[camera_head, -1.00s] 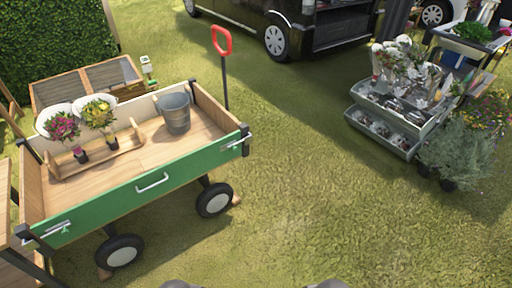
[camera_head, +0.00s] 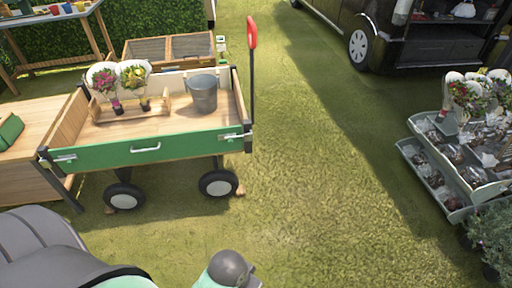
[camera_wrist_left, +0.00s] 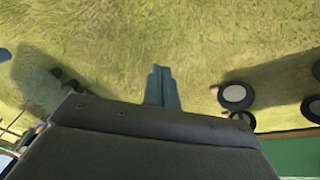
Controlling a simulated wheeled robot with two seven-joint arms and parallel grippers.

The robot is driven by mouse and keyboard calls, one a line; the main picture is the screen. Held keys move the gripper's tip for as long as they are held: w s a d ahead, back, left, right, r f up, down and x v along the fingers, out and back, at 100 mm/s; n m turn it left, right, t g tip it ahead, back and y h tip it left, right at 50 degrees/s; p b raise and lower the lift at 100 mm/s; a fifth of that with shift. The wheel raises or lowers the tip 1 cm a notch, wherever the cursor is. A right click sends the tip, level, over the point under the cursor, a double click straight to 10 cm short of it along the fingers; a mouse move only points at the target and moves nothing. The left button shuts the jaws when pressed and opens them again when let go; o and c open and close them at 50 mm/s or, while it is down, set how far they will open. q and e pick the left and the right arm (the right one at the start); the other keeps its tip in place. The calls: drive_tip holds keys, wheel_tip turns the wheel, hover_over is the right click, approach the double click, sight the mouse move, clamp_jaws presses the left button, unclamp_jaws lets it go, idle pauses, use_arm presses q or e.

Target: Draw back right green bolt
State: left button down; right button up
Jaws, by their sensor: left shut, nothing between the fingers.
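A wooden cart with a green side panel (camera_head: 180,150) stands in the left half of the head view. The right bolt (camera_head: 235,136), a small metallic piece, sits at the panel's right end by the dark corner post. A similar left bolt (camera_head: 65,158) sits at the other end, and a pale handle (camera_head: 146,149) is in the middle. In the left wrist view my left gripper (camera_wrist_left: 162,74) has its blue-grey fingers together over grass, apart from the cart, whose wheels show at right. My right gripper is not in view.
A metal bucket (camera_head: 203,93) and potted flowers in a wooden holder (camera_head: 130,110) stand on the cart. The cart's red-handled pole (camera_head: 252,75) rises at its right. A tiered plant stand (camera_head: 440,165) is at right. Open grass (camera_head: 320,190) lies between them.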

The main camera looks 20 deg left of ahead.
use_arm(q)
drive_tip(key=shift+d, duration=0.2)
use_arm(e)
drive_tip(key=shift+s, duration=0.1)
use_arm(q)
drive_tip(key=shift+s+a, duration=0.1)
